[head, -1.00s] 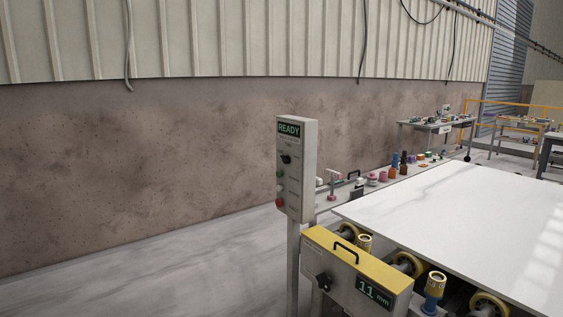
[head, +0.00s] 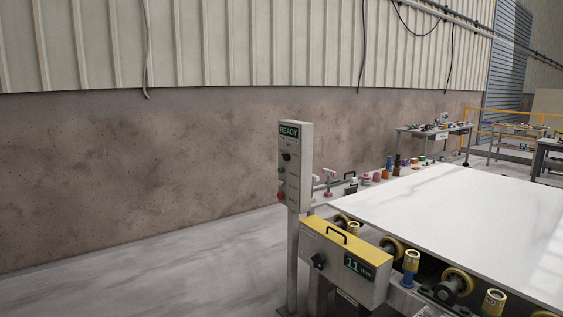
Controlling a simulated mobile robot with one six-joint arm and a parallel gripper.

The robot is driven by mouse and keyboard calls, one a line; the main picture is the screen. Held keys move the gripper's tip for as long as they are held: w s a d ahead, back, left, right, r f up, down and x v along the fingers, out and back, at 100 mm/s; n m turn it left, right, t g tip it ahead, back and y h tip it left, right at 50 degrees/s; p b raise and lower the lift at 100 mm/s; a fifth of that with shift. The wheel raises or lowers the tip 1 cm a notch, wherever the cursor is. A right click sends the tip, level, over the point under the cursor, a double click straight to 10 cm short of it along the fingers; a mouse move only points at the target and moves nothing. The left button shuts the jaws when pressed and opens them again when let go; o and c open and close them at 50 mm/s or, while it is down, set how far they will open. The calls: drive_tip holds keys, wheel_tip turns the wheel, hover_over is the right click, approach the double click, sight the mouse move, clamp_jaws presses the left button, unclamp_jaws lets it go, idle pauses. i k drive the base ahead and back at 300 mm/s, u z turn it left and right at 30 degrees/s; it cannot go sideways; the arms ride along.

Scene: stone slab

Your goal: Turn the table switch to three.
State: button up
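A grey control post (head: 291,180) stands at the near left corner of the slab table. Its screen (head: 289,131) reads READY. Below the screen are a black rotary knob (head: 287,157), a green button (head: 281,170) and a red button (head: 281,195). A yellow-topped box (head: 345,262) on the table's front has another black knob (head: 318,261) and a display (head: 360,266) reading 11 mm. The numbers around both knobs are too small to read. My gripper is not in view.
A large white slab (head: 450,210) lies on the table above yellow rollers (head: 391,248). Bottles and small tools line a ledge behind it. Open floor (head: 170,270) lies left of the post. Workbenches (head: 433,131) stand at the back right.

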sight(287, 157)
drive_tip(key=u, duration=0.2)
drive_tip(key=k, duration=0.25)
drive_tip(key=z, duration=0.6)
drive_tip(key=i, duration=2.05)
drive_tip(key=z, duration=0.9)
drive_tip(key=k, duration=0.1)
drive_tip(key=u, duration=2.3)
